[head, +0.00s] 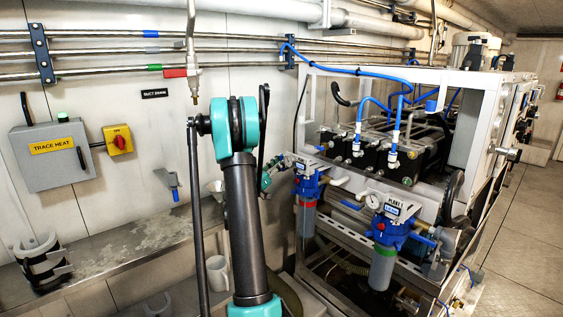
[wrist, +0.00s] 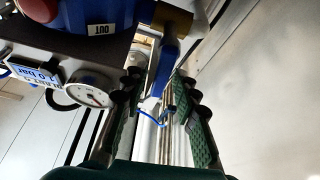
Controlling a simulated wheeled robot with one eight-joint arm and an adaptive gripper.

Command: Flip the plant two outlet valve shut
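In the wrist view, which looks upside down, a blue valve lever (wrist: 168,62) hangs from a brass fitting (wrist: 171,14) beside a blue filter head marked OUT (wrist: 95,10). My gripper (wrist: 157,82) is open, with one green-padded finger on each side of the lever's end. The lever lies in the gap; I see no clear contact. A gauge and a display reading about 1.0 bar (wrist: 38,75) sit at left. In the head view, the left blue-headed filter (head: 308,187) is the nearer one to my gripper, which is mostly hidden behind my arm.
The PLANT 1 filter unit (head: 388,235) stands to the right, on the same frame. Blue hoses (head: 345,68) run above. A grey TRACE HEAT box (head: 52,155) is on the left wall, over a shelf (head: 110,248). The floor at right is clear.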

